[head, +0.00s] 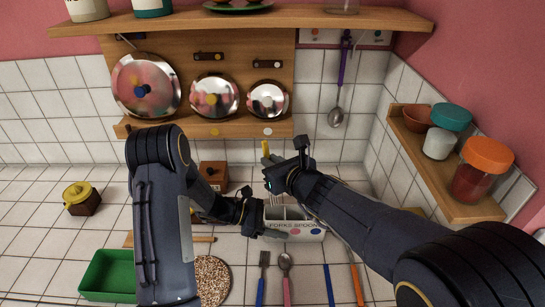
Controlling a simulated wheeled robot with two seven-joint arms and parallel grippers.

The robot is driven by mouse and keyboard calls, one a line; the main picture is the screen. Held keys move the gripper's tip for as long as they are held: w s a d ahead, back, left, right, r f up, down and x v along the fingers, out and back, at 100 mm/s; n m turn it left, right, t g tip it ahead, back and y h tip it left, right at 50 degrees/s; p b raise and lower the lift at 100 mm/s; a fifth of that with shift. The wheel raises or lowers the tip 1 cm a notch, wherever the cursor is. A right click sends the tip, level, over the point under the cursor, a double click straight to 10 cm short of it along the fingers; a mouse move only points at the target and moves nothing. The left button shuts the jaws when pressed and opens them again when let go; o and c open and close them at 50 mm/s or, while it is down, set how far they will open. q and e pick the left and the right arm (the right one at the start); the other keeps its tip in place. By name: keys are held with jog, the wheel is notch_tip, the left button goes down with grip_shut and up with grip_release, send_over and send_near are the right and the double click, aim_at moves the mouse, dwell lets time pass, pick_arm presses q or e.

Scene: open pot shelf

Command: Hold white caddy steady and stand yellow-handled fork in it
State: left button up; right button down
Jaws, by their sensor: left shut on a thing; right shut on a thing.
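My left gripper (274,231) is shut on the caddy's left end. My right gripper (268,166) is above the caddy, shut on the yellow-handled fork (265,147). The yellow handle sticks up above the fingers, roughly upright.
A blue-handled fork (261,288), a pink-handled spoon (286,288), a blue handle (328,285) and an orange handle (357,285) lie in front. A green tray (108,272) and speckled round mat (212,280) are at left. A jar shelf (450,195) juts out at right.

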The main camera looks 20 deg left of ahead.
jog(key=shift+f, duration=4.2)
jog(key=shift+f, duration=0.2)
jog(key=shift+f, duration=0.8)
jog(key=c, duration=1.4)
grip_release()
jog(key=shift+o, duration=0.2)
